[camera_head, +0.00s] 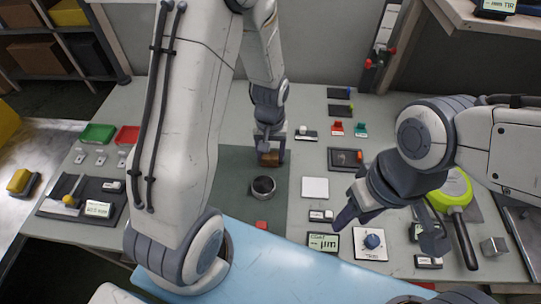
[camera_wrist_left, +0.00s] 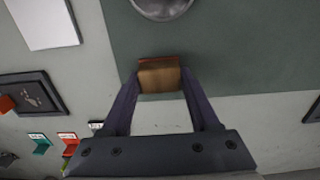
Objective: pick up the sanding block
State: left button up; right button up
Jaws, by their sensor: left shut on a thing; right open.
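The sanding block, a small brown block (camera_head: 269,159), is between the fingers of my left gripper (camera_head: 270,151), at the far part of the dark green mat (camera_head: 235,170). In the left wrist view my left gripper (camera_wrist_left: 160,85) is shut on the sanding block (camera_wrist_left: 160,76), one finger on each side. I cannot tell whether the block touches the mat or is lifted. My right gripper (camera_head: 391,228) is open and empty, over the right part of the table.
A round dark metal piece (camera_head: 263,187) stands on the mat near the block; it also shows in the left wrist view (camera_wrist_left: 162,6). A white square (camera_head: 315,188) lies to the right. A green pan (camera_head: 452,189) is beside my right arm. Green (camera_head: 97,134) and red (camera_head: 127,135) trays are at left.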

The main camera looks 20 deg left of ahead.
aim_at(273, 155)
pick_arm(q)
jog(key=shift+r, duration=0.45)
jog(key=r, duration=0.2)
jog(key=d+r, duration=0.1)
jog(key=shift+s+r, duration=0.15)
jog(key=shift+r, duration=0.25)
jog(key=s+d+r, duration=0.5)
jog(key=d+r, duration=0.1)
jog(key=d, duration=0.3)
jog(key=shift+s+r, duration=0.15)
jog(key=shift+s, duration=0.1)
jog(key=shift+d, duration=0.1)
